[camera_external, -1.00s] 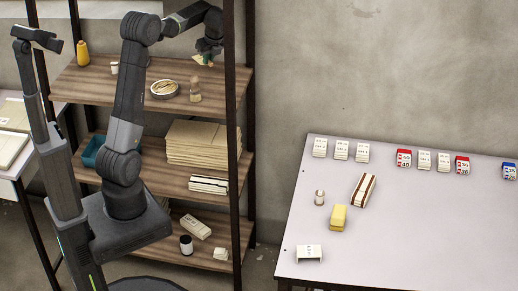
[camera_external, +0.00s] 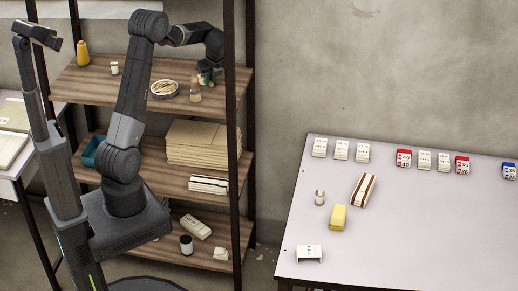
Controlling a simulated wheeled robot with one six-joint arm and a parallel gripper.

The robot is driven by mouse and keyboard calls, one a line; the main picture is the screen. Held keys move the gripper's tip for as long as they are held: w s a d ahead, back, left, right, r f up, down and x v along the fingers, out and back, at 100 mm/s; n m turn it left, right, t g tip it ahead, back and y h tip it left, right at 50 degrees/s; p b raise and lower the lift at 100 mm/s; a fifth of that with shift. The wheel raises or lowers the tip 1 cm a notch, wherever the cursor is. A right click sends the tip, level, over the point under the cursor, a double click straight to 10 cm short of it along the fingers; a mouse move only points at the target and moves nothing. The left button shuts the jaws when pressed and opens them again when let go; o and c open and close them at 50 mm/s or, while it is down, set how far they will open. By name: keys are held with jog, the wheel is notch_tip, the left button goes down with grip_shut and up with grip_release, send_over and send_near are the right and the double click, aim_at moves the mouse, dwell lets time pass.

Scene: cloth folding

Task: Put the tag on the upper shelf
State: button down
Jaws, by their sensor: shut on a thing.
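The upper shelf (camera_external: 122,88) is a brown wooden board in a dark-framed rack. My gripper (camera_external: 206,79) is low over the right part of this shelf, just behind and beside a small bottle with a tan lower part (camera_external: 195,92). It is shut on the tag, which is small and mostly hidden at the fingers. I cannot tell whether the tag touches the board.
A stack of folded cardboard (camera_external: 203,142) and a blue bin (camera_external: 93,151) are below. A white table (camera_external: 420,230) stands at right.

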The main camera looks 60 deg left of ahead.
jog(key=c, duration=1.5)
grip_release()
jog(key=b+v, duration=0.1)
jog(key=v, duration=1.1)
jog(key=shift+r, duration=0.2)
